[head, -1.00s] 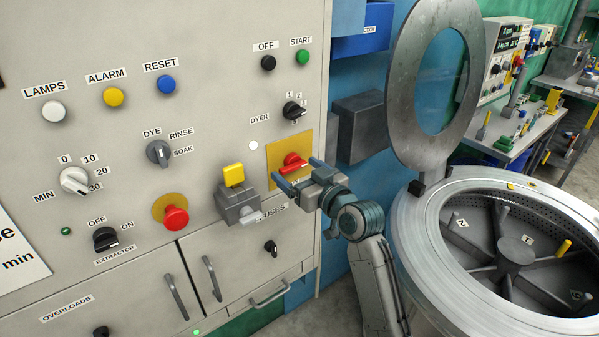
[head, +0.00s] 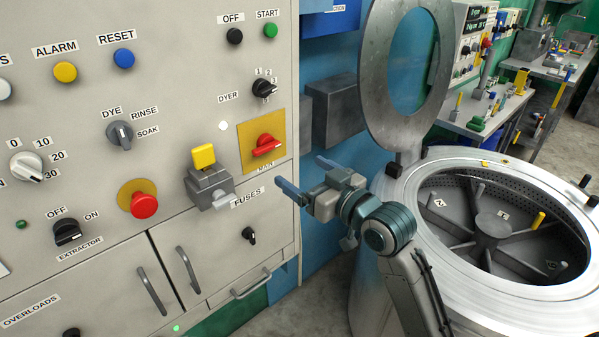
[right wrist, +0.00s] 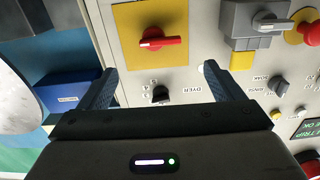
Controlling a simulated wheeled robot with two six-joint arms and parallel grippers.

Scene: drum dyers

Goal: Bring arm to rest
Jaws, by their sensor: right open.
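My right gripper (head: 305,180) is open and empty, a little in front of the grey control cabinet (head: 90,180) and to the lower right of the red main switch (head: 267,146). In the right wrist view its two fingers (right wrist: 158,88) stand apart with nothing between them, facing the cabinet. The red switch (right wrist: 160,42) on its yellow plate shows beyond the fingers there, apart from them. In the head view the red handle is tilted. My left gripper is not in view.
The drum dyer (head: 440,210) with its raised ring lid (head: 375,85) stands at the right, close to my right arm. A grey fuse block with a yellow top (head: 210,187) juts from the cabinet. Door handles (head: 188,270) stick out below. Benches (head: 480,115) stand behind.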

